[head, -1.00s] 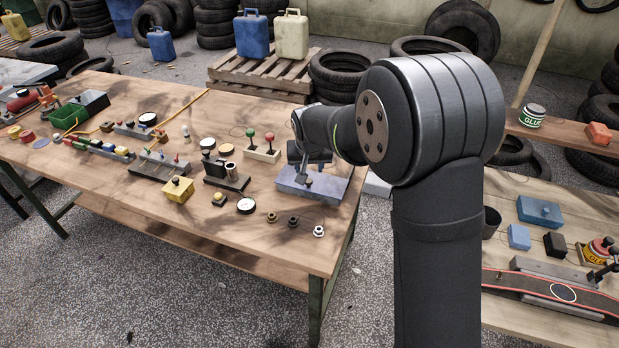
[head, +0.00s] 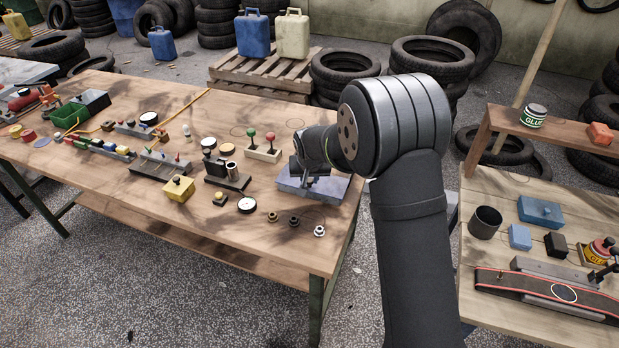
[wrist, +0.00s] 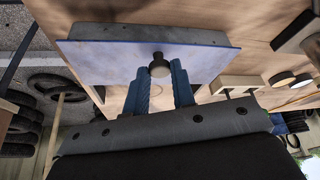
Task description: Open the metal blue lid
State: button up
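The blue metal lid (head: 327,189) is a flat rectangular plate lying near the right end of the workbench. In the wrist view its blue surface (wrist: 100,56) and grey edge fill the upper middle. A dark round knob (wrist: 159,67) stands on the lid. My gripper (head: 309,182) is low over the lid in the head view, and my arm partly hides it. In the wrist view my gripper's blue fingers (wrist: 160,75) stand apart, with the knob between their tips. I cannot tell whether they press on it.
On the workbench (head: 130,210), a stand with red and green knobs (head: 262,150) is left of the lid. Several small round fittings (head: 294,221) lie in front of it. A second bench (head: 480,280) with a cup, blocks and a belt is at right.

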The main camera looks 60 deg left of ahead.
aim_at(320, 184)
grip_shut()
jog(key=w+a, duration=0.6)
jog(key=shift+w+a, duration=0.2)
jog(key=shift+a, duration=0.1)
jog(key=o, duration=0.6)
grip_release()
jog(key=shift+d+r, duration=0.1)
jog(key=v, duration=1.7)
jog(key=shift+r, duration=0.1)
